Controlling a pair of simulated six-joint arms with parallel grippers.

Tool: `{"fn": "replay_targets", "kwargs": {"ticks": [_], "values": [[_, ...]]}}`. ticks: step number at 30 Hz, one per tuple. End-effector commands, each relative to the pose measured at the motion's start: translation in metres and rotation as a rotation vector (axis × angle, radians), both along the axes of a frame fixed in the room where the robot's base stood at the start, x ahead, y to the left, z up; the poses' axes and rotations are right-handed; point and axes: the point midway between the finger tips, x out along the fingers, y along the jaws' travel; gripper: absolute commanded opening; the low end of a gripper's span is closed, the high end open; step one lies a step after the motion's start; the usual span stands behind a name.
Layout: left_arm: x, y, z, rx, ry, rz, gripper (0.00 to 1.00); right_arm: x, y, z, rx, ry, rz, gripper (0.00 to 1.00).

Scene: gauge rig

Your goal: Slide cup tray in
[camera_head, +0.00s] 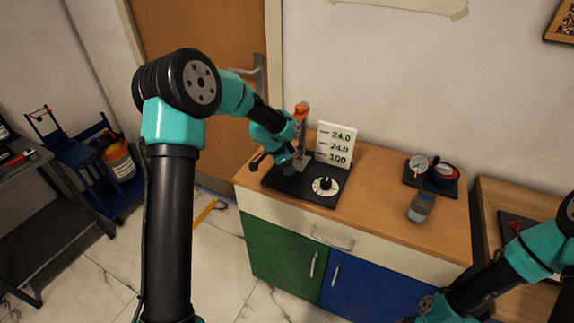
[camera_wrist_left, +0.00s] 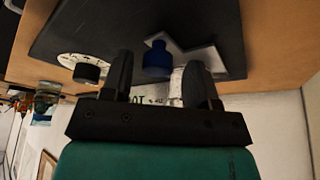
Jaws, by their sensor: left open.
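The gauge rig has a black base (camera_head: 325,198) on the cabinet top, with a white dial (camera_head: 325,187) and a white readout board (camera_head: 336,146) showing 24.0, 24.0 and 100. My left gripper (camera_head: 292,163) is at the rig's left part, beside an orange-topped upright (camera_head: 301,113). In the left wrist view my left gripper (camera_wrist_left: 160,85) is open, its two fingers apart. A small blue cup-like piece (camera_wrist_left: 157,60) on a pale grey metal plate (camera_wrist_left: 205,55), perhaps the cup tray, shows between and beyond the fingers. I cannot tell whether the fingers touch it.
A bottle (camera_head: 421,207) and a gauge (camera_head: 418,164) with a dark red round item (camera_head: 443,174) stand at the cabinet's right. The middle of the cabinet top is clear. A blue cart (camera_head: 75,150) stands at far left.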

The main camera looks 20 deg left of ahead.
Motion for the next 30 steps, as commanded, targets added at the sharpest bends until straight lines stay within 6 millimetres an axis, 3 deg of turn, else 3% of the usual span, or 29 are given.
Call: {"fn": "replay_targets", "kwargs": {"ticks": [8, 30], "values": [[-0.005, 0.006, 0.019, 0.0, -0.001, 0.0, 0.54, 0.0, 0.0, 0.0, 0.0, 0.0, 0.0, 0.94], [-0.04, 0.044, 0.144, 0.001, -0.004, 0.0, 0.54, 0.0, 0.0, 0.0, 0.0, 0.0, 0.0, 0.94]]}}
